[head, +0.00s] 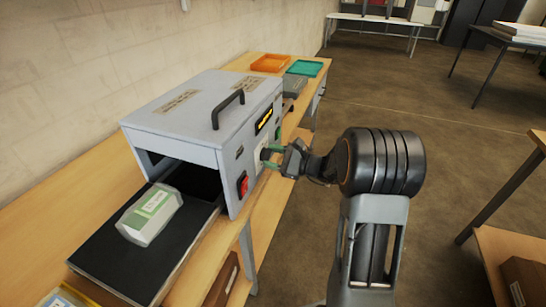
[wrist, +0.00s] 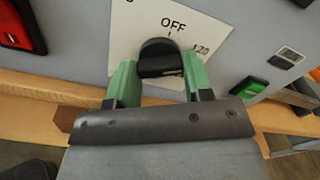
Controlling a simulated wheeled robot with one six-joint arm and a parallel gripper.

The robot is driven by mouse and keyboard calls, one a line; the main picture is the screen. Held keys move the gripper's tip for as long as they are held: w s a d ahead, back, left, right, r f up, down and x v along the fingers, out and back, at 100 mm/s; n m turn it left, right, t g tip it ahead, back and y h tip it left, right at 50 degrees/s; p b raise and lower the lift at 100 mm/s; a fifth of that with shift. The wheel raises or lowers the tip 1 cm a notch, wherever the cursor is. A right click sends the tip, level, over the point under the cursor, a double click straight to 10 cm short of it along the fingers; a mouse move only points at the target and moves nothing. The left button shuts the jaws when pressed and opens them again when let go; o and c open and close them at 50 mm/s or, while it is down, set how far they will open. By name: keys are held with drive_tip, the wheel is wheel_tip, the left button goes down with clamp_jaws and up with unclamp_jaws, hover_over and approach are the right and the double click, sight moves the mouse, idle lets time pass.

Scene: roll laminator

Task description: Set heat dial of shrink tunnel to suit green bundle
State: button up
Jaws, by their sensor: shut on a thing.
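The shrink tunnel (head: 180,115) is a grey box on the wooden bench. Its heat dial is a black knob (wrist: 160,55) on a white plate (wrist: 125,25) marked "OFF" at the top and "120" to the right. My gripper (head: 268,156) is at the tunnel's front panel, and its green fingers (wrist: 158,70) are closed on the knob's two sides. The knob's pointer setting cannot be read clearly. A pale bundle with a green label (head: 152,207) lies on the dark conveyor (head: 95,250) outside the tunnel's mouth. My fingers hide the dial in the head view.
A red switch (head: 242,184) is left of the dial, also in the wrist view (wrist: 18,28). A green button (wrist: 248,87) is right of it. Orange (head: 270,63) and green (head: 305,68) trays stand at the bench's far end.

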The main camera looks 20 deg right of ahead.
drive_tip(key=o, duration=0.9)
drive_tip(key=b+v, duration=0.1)
drive_tip(key=v, duration=1.3)
drive_tip(key=s+a+f+n+g+h+p, duration=0.1)
drive_tip(key=s+a+f+n+g+h, duration=0.2)
drive_tip(key=s+n+g+h, duration=0.15)
drive_tip(key=s+a+f+n+g+h+p, duration=0.1)
drive_tip(key=s+a+f+n+g+h, duration=0.25)
drive_tip(key=s+g, duration=0.2)
drive_tip(key=s+a+r+n+t+h+p, duration=0.1)
drive_tip(key=r+n+h, duration=0.1)
drive_tip(key=r+n, duration=0.1)
drive_tip(key=s+a+r+n+t+h+p, duration=0.1)
drive_tip(key=s+a+r+n+h, duration=0.1)
drive_tip(key=r+n, duration=0.2)
drive_tip(key=s+a+r+n+t+h+p, duration=0.1)
drive_tip(key=s+a+r+n+h, duration=0.1)
drive_tip(key=r+n, duration=0.1)
drive_tip(key=shift+r+n+h+p, duration=0.3)
drive_tip(key=shift+n, duration=0.4)
